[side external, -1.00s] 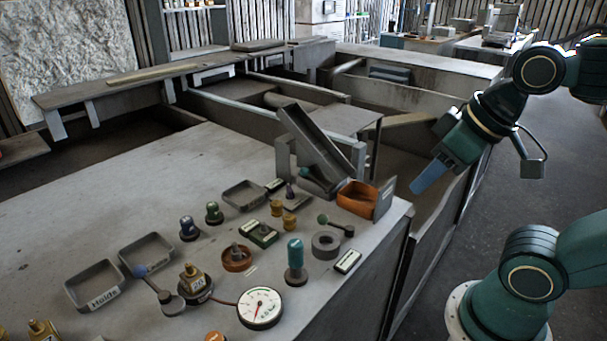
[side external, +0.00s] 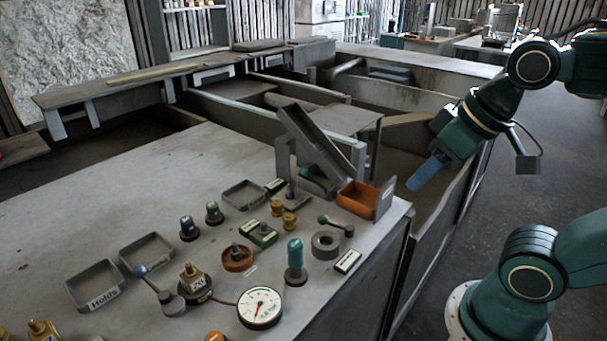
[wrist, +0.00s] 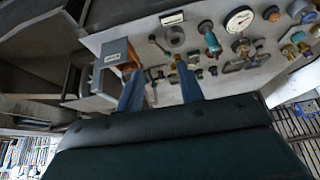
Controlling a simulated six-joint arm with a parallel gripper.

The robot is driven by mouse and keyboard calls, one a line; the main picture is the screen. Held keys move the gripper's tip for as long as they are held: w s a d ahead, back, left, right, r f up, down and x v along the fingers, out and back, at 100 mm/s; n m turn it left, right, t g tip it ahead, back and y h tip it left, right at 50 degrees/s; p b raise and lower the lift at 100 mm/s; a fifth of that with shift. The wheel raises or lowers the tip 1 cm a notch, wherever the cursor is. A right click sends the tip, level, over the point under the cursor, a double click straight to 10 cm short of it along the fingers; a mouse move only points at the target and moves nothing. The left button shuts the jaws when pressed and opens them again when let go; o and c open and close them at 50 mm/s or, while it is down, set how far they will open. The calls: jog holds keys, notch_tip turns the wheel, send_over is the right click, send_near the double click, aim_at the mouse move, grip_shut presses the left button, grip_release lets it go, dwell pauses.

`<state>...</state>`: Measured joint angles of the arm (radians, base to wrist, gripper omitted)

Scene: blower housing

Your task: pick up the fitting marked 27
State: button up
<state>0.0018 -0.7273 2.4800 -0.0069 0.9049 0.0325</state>
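I cannot read a 27 on any fitting. A brass fitting on a dark round base (side external: 194,283) stands upright at the front of the bench; its white tag's number is unclear. Two small brass fittings (side external: 289,221) (side external: 277,207), a blue one (side external: 188,229) and a green one (side external: 213,213) stand farther back, their marks too small to read. My gripper (side external: 411,187) is off the bench's right edge, above floor level and away from all fittings. In the wrist view, its two blue fingers (wrist: 160,68) are apart with nothing held between them.
An orange bin (side external: 356,197) with an upright grey plate (side external: 385,199) stands at the bench's right edge, nearest my gripper. A sloped chute (side external: 318,145) is behind it. A teal-topped post (side external: 295,254), a grey ring (side external: 326,244) and a gauge (side external: 260,308) stand in front.

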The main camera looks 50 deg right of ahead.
jog(key=w+r+m+g, duration=0.1)
jog(key=w+r+m, duration=0.25)
jog(key=w, duration=0.45)
jog(key=m+g+y, duration=0.2)
jog(key=m+g, duration=0.3)
jog(key=m, duration=0.9)
send_over(277, 203)
jog(key=d, duration=0.2)
notch_tip(277, 203, down, 11)
jog(key=shift+w+r, duration=0.15)
jog(key=shift+w, duration=0.05)
jog(key=shift+a+f, duration=0.2)
jog(key=shift+f, duration=1.2)
jog(key=shift+a+f, duration=0.25)
jog(key=shift+f, duration=1.2)
jog(key=shift+a+f, duration=0.2)
jog(key=shift+f, duration=1.2)
jog(key=shift+s+a+f, duration=0.15)
jog(key=shift+a+f, duration=0.05)
jog(key=shift+f, duration=1.1)
jog(key=shift+s+a+f, duration=0.1)
jog(key=shift+a+f, duration=0.1)
jog(key=shift+f, duration=1.05)
